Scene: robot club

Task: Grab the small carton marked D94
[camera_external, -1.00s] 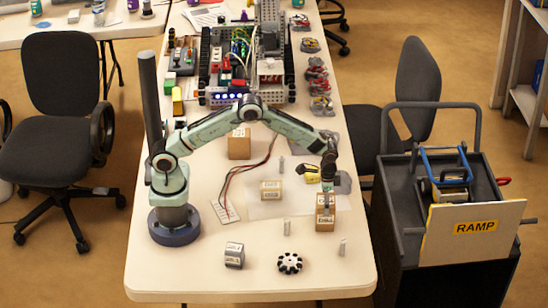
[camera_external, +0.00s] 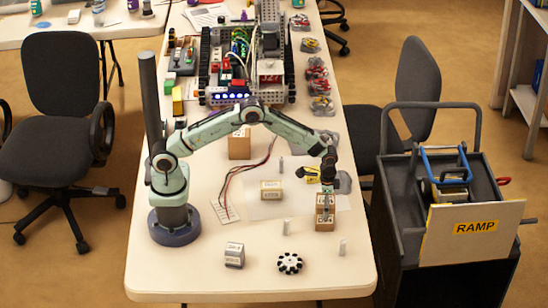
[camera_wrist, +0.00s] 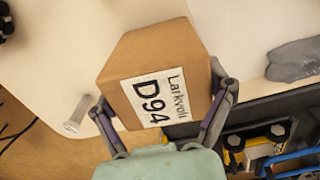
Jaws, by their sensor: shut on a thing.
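The small carton (camera_external: 325,222) is brown cardboard with a white label; in the wrist view the carton (camera_wrist: 165,50) shows "D94" and smaller print. My gripper (camera_external: 326,206) reaches down onto it from above near the right edge of the table. In the wrist view its fingers (camera_wrist: 163,100) press on opposite sides of the carton, shut on it. The carton's underside is hidden, so I cannot tell whether it touches the table.
Another small carton (camera_external: 271,190) stands to the left, and a taller box (camera_external: 239,146) behind it. A black-and-white wheel (camera_external: 289,263), a grey labelled block (camera_external: 234,255) and small pale posts (camera_external: 342,247) stand nearby. A trolley (camera_external: 440,275) is beside the table's right edge.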

